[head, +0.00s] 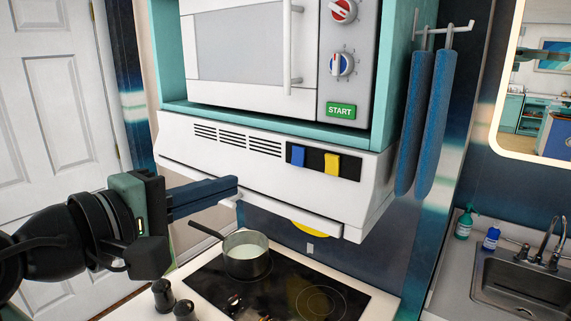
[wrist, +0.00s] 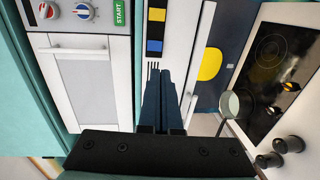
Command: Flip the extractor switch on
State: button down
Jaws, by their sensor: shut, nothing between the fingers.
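The white extractor hood (head: 235,170) has a black panel with a blue switch (head: 298,155) and a yellow switch (head: 331,164) side by side. Both also show in the wrist view, the yellow one (wrist: 157,15) beyond the blue one (wrist: 155,46). I cannot tell which of them runs the extractor, nor how either is set. My gripper (head: 237,187) is shut and empty, with its dark blue fingers together. In the head view its tips are left of and below the switches, in front of the hood's lower left part. They look apart from both switches.
A microwave (head: 240,50) sits in a teal cabinet above the hood. Below, a pot (head: 247,262) with pale contents stands on the black hob (head: 290,290). Blue oven mitts or cloths (head: 432,125) hang at the right. A sink (head: 520,285) is at far right.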

aim_at(297, 164)
jog(key=shift+w+d, duration=0.1)
jog(key=p+x, duration=0.5)
jog(key=x, duration=0.8)
jog(key=shift+w+d+p, duration=0.1)
jog(key=shift+w+p, duration=0.05)
jog(key=shift+p, duration=0.15)
jog(key=shift+w+d, duration=0.15)
jog(key=shift+w, duration=0.05)
jog(key=shift+f, duration=0.1)
